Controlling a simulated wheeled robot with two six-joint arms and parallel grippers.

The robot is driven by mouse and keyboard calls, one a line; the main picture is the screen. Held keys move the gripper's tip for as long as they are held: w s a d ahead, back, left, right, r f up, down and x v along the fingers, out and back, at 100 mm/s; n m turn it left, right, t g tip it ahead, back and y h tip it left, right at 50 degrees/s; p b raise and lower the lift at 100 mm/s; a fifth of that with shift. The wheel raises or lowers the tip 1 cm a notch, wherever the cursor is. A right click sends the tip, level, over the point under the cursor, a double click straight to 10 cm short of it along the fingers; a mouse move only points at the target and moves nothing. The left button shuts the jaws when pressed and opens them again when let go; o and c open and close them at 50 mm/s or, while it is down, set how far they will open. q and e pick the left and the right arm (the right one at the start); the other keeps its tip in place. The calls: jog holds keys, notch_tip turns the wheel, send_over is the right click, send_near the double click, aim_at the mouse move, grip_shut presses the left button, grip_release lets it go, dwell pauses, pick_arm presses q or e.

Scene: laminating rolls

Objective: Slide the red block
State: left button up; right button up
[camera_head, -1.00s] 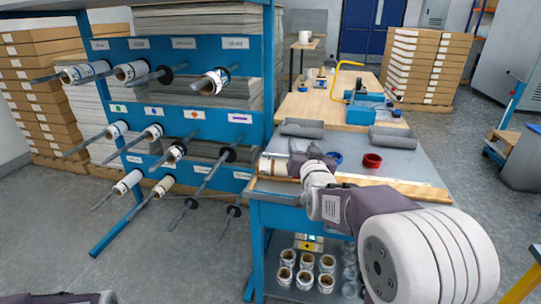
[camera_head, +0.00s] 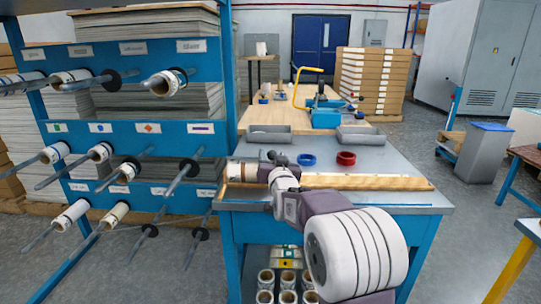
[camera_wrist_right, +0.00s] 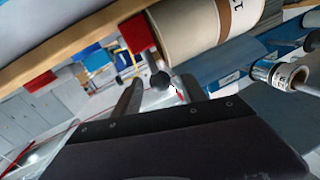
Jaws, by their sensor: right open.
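The red block (camera_wrist_right: 138,33) shows in the right wrist view, against the end of a cream roll (camera_wrist_right: 195,30) and beside a wooden strip. I cannot make it out in the head view, where the gripper covers that end of the roll (camera_head: 242,171). My right gripper (camera_head: 276,158) is at the right end of this roll, at the table's front left. In the wrist view my right gripper (camera_wrist_right: 160,88) is open, its fingers pointing towards the block with a dark round knob between them. The fingers look empty. My left gripper is out of view.
Two grey trays (camera_head: 268,135) (camera_head: 361,136) stand behind. A blue rack (camera_head: 150,135) with protruding rods is close on the left. A wooden strip (camera_head: 370,182) edges the table's front.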

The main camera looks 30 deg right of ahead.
jog(key=x, duration=0.4)
jog(key=shift+w, duration=0.1)
grip_shut()
dwell(1.4)
